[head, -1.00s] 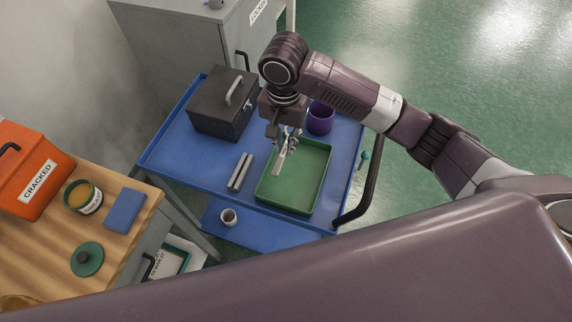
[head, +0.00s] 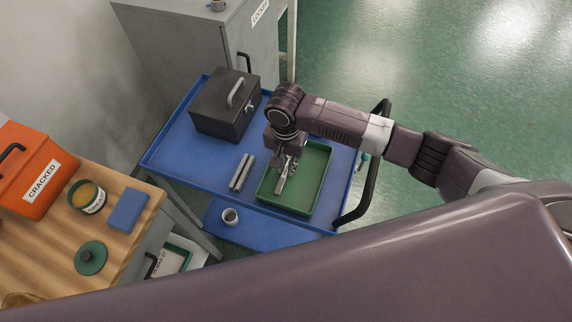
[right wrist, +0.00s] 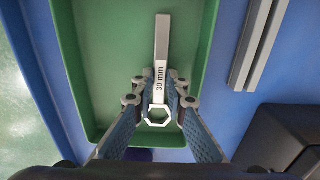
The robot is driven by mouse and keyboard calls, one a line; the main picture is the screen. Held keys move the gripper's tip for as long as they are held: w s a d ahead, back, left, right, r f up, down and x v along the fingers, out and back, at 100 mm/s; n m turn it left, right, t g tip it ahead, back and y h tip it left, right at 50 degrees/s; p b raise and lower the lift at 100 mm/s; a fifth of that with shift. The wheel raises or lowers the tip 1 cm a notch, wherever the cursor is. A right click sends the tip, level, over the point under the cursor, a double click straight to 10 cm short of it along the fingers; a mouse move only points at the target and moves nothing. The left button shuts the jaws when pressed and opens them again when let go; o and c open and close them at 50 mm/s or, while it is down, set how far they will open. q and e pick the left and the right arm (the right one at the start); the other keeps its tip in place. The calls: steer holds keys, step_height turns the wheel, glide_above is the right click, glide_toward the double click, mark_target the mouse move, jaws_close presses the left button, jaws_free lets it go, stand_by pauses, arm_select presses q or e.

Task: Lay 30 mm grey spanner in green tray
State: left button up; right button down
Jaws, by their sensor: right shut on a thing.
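The grey spanner (head: 281,184) is in my right gripper (head: 290,163), over the green tray (head: 317,180). In the right wrist view the spanner (right wrist: 162,40) reads "30 mm" and has a hexagonal ring end. My right gripper (right wrist: 160,82) is shut on it near that ring, and the straight handle points away along the tray. The tray floor (right wrist: 105,60) lies below it. I cannot tell whether the spanner touches the floor. My left gripper is not in view.
The tray sits on a blue cart (head: 190,155). A grey grooved bar (head: 242,172) lies just left of the tray. A black toolbox (head: 225,107) stands behind.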

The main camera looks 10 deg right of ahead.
mark_target(286, 170)
steer(key=shift+f, duration=0.1)
steer(key=c, duration=1.9)
jaws_free()
steer(key=shift+c, duration=0.2)
step_height(286, 170, up, 12)
steer(key=b, duration=0.1)
